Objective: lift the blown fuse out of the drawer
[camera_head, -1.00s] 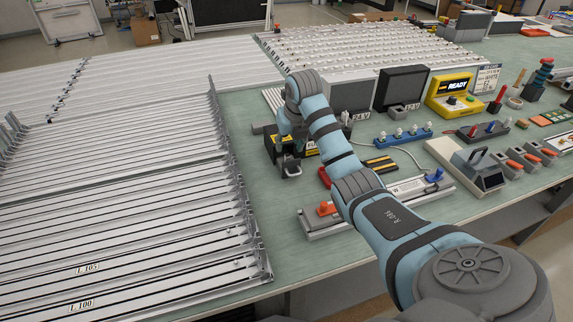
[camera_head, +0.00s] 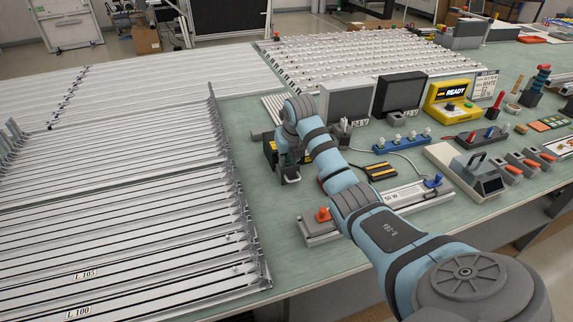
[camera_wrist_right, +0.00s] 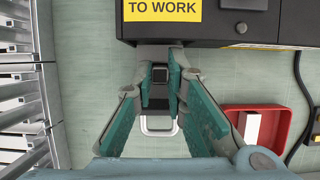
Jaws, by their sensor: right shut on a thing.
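My right gripper (camera_wrist_right: 160,76) reaches down over a small open drawer (camera_wrist_right: 157,103) at the front of a black box (camera_wrist_right: 215,32) with a yellow label. Its teal fingers are shut on a small dark square-topped piece (camera_wrist_right: 160,73), seemingly the fuse, still down at the drawer. Most of the piece is hidden between the fingers. The drawer's pale handle (camera_wrist_right: 158,126) shows below the fingertips. In the head view the gripper (camera_head: 290,160) is seen from behind, with the drawer handle (camera_head: 291,176) just below. My left gripper is not in view.
A red tray (camera_wrist_right: 288,125) holding a white piece lies right of the drawer. Metal rails (camera_head: 130,200) fill the table's left side. Grey and black boxes (camera_head: 400,92), a yellow READY unit (camera_head: 450,101) and a blue strip (camera_head: 402,144) stand to the right.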

